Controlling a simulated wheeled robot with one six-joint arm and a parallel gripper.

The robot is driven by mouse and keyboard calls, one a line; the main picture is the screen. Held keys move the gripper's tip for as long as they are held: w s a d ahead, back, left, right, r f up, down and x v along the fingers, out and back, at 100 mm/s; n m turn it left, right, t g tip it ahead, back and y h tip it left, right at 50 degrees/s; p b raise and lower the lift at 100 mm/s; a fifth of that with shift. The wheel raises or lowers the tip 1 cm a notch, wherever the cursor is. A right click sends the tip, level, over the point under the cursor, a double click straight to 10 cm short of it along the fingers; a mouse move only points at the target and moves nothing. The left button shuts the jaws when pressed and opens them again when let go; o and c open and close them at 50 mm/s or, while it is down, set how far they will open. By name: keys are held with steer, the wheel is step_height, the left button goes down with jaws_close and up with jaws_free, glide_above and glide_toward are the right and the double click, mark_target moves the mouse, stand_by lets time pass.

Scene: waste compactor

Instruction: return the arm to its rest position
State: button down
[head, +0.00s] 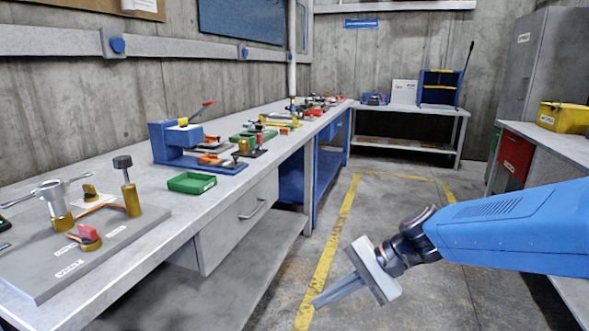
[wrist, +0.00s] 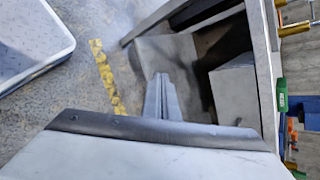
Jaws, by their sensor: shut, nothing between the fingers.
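My blue arm (head: 510,225) reaches in from the right edge of the head view. My gripper (head: 318,303) hangs over the floor, to the right of the long workbench (head: 215,212), with its fingers pointing left and down. The fingers are together and nothing is between them. In the wrist view my gripper (wrist: 161,78) also shows its fingers closed side by side. Beyond them are the floor and the bench's underside.
A grey board with valves (head: 75,250), a green tray (head: 191,183) and a blue press (head: 175,140) stand on the bench. A drawer (head: 240,218) is shut. A side bench with a yellow box (head: 563,117) is at right. The aisle floor (head: 395,205) is clear.

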steer(key=s+d+n+t+h, duration=0.2)
steer(key=s+d+n+h, duration=0.2)
steer(key=d, duration=0.7)
steer(key=s+d+n+t+h, duration=0.2)
steer(key=s+d+h, duration=0.4)
steer(key=d, duration=0.5)
steer(key=shift+s+f+n+t, duration=0.15)
steer(key=shift+s+n+t, duration=0.35)
steer(key=shift+n, duration=0.4)
steer(key=shift+s+d, duration=0.1)
